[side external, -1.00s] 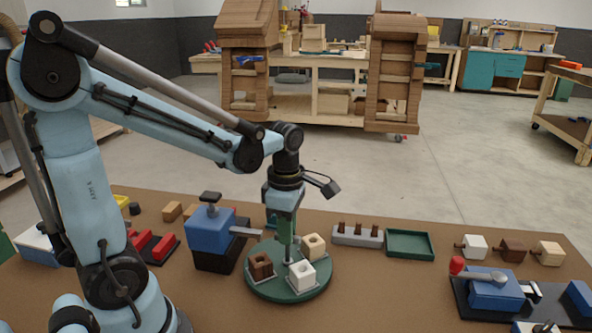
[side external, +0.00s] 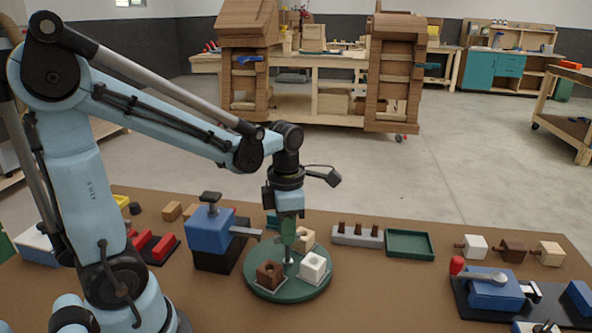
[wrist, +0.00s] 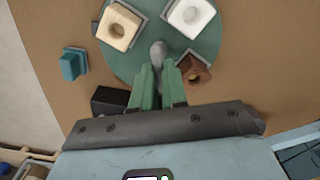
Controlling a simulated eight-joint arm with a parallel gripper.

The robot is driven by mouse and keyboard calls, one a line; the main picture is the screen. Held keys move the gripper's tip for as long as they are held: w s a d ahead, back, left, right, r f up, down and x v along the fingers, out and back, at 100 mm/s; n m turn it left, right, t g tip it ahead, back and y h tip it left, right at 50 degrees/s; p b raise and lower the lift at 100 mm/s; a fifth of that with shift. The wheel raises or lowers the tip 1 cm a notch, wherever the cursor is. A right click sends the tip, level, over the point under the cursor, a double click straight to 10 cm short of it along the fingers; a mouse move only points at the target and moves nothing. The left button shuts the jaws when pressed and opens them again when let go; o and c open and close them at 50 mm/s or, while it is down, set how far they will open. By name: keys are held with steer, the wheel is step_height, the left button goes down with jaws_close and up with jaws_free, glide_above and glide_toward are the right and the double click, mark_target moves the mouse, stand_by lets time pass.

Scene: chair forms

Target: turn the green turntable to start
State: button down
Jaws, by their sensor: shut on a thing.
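The green turntable (side external: 290,296) is a round disc on the brown table; it also shows in the wrist view (wrist: 120,64). It carries a dark brown block (side external: 269,274), a white block (side external: 314,265) and a light wood block (side external: 304,238), each with a hole. A grey post (side external: 288,258) stands at its centre, and its rounded grey top (wrist: 158,52) shows in the wrist view. My gripper (side external: 289,246) points straight down over the centre. Its green fingers (wrist: 158,74) are shut on the post, partly hiding it.
A blue vise (side external: 209,230) on a black base stands close left of the turntable, its grey bar reaching toward my gripper. Behind right are a grey block with brown pegs (side external: 358,237) and a green tray (side external: 410,245). A red-handled blue fixture (side external: 495,292) stands at right. Table between is clear.

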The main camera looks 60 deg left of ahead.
steer(key=shift+n, duration=2.1)
steer(key=c, duration=1.2)
jaws_free()
steer(key=shift+o, duration=0.2)
step_height(320, 180, up, 12)
